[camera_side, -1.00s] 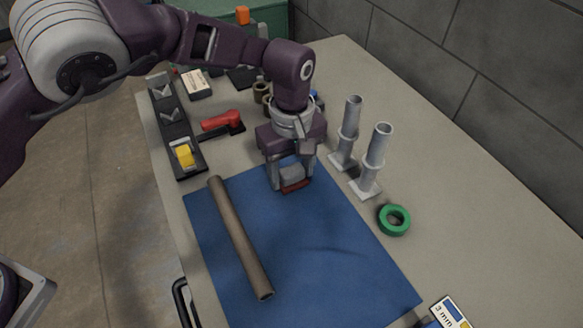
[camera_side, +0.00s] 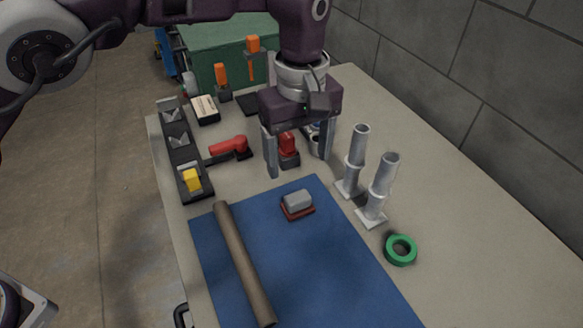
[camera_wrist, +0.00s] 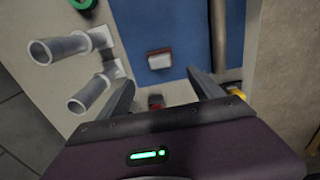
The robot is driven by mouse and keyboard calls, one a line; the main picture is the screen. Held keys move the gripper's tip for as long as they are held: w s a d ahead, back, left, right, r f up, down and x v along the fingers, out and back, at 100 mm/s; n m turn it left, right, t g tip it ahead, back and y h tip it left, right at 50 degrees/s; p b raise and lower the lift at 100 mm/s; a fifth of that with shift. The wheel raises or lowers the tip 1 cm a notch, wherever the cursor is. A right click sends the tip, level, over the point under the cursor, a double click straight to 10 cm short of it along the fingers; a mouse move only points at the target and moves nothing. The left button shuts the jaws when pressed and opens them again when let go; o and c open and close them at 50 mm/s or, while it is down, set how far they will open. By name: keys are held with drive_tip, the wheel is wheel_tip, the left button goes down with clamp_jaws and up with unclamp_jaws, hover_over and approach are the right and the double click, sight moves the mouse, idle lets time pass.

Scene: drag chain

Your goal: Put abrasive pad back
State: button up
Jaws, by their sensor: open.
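The abrasive pad, a small grey block with a reddish-brown underside (camera_side: 297,203), lies on the blue mat (camera_side: 330,270) near its far edge. It also shows in the wrist view (camera_wrist: 159,59) at top centre. My gripper (camera_side: 298,164) is open and raised above the table, just beyond the mat's far edge. Its fingers stand wide apart with nothing between them. In the wrist view my gripper (camera_wrist: 160,80) has the pad ahead of its fingertips, apart from them.
A brown pipe (camera_side: 243,262) lies along the mat's left side. Two upright grey tubes (camera_side: 355,160) and a green ring (camera_side: 400,250) stand to the right. A black rack with a yellow block (camera_side: 192,181) and a red-handled tool (camera_side: 229,147) lie left. A red item (camera_side: 288,145) stands behind my gripper.

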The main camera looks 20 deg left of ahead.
drive_tip(key=shift+r, duration=0.15)
drive_tip(key=s+a+r+m+t+h, duration=0.15)
drive_tip(key=s+a+r, duration=0.25)
drive_tip(key=a+r, duration=0.45)
drive_tip(key=s+a+r+m+t+h, duration=0.1)
drive_tip(key=s+a+r+m, duration=0.15)
drive_tip(key=a+r, duration=0.6)
drive_tip(key=s+a+f+m+t+y, duration=0.1)
drive_tip(key=s+a+f+m, duration=0.1)
drive_tip(key=s+a, duration=0.4)
drive_tip(key=s+a+f+m+t+y, duration=0.1)
drive_tip(key=s+a, duration=0.4)
drive_tip(key=s, duration=0.8)
wheel_tip(320, 180, down, 2)
drive_tip(key=shift+s+a+f+m+t, duration=0.3)
drive_tip(key=shift+m+t, duration=0.25)
drive_tip(key=shift+m, duration=0.45)
